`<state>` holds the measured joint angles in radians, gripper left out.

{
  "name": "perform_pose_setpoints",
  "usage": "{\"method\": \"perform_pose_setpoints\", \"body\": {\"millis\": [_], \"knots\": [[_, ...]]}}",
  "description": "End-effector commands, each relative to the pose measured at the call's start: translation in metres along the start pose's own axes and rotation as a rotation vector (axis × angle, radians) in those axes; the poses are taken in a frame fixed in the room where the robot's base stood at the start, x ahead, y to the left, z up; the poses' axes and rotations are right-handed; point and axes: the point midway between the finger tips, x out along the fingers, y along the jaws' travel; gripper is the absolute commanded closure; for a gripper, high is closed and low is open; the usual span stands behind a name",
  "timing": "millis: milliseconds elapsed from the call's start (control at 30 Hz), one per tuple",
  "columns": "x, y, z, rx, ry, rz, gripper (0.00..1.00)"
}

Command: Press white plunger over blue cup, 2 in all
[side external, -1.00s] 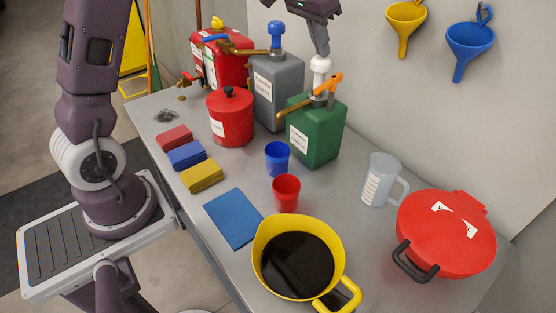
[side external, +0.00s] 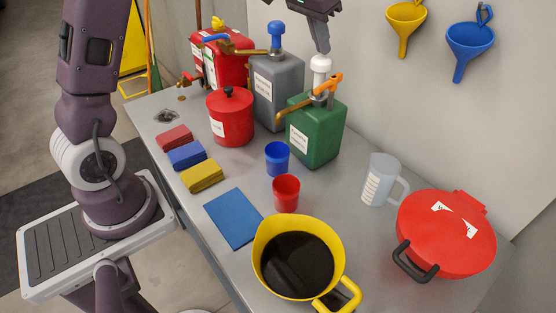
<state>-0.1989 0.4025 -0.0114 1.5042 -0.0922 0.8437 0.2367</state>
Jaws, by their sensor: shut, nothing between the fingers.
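A white plunger (side external: 321,67) stands on top of the green container (side external: 318,135), which has an orange lever and a brass spout (side external: 294,109). The spout reaches left, and its tip is above the blue cup (side external: 277,160) in this view. The cup stands upright on the table, and its contents are too dark to tell. My gripper (side external: 322,50) is shut and empty, pointing down right at the top of the white plunger. I cannot tell whether it touches the plunger.
A grey container with a blue plunger (side external: 276,38) and a red container (side external: 222,66) stand behind. A red cup (side external: 286,194), yellow jug (side external: 260,258), clear jug (side external: 377,182) and red lidded pot (side external: 445,240) stand in front. A red canister (side external: 231,120) is left of the green container.

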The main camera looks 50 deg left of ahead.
Motion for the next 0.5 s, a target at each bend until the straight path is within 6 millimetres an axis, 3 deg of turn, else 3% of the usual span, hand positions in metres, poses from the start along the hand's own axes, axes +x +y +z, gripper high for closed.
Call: {"method": "perform_pose_setpoints", "body": {"millis": [500], "knots": [[0.017, 0.000, 0.008, 0.000, -0.001, 0.000, 1.00]]}}
